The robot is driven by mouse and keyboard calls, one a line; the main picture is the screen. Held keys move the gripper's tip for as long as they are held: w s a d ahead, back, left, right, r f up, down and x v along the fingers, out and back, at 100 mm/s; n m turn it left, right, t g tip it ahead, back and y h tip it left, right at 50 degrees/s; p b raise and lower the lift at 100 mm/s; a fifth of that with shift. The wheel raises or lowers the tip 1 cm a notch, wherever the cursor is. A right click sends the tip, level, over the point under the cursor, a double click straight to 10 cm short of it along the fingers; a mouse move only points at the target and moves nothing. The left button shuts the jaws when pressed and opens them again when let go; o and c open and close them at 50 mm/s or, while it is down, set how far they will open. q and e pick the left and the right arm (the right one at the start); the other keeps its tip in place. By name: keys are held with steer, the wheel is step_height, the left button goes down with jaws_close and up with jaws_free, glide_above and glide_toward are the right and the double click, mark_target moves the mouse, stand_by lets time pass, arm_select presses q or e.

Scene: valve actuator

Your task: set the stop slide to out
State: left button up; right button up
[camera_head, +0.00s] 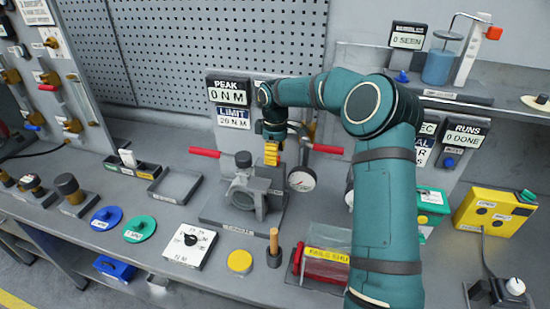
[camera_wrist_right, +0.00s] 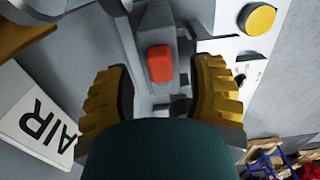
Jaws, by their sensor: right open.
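The grey valve actuator (camera_head: 248,195) stands on a base plate at the middle of the bench. My right gripper (camera_head: 272,153) points down just behind and above it, and its arm hides part of the area behind. In the right wrist view a red-orange block (camera_wrist_right: 160,63) on a grey part lies between the two open yellow fingers, with a gap on both sides. It may be the stop slide's knob, but I cannot tell its in or out position. The right gripper is open and holds nothing. My left gripper is not in view.
Red-ended handles (camera_head: 205,153) stick out left and right of the actuator. A round gauge (camera_head: 302,179) sits at its right. An empty grey tray (camera_head: 175,186) is to the left. A wooden-handled tool (camera_head: 274,241) stands in front. An AIR sign (camera_wrist_right: 40,125) is close to one finger.

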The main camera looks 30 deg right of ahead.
step_height(320, 180, up, 10)
stand_by(0.4)
steer(key=shift+s, duration=0.1)
stand_by(0.4)
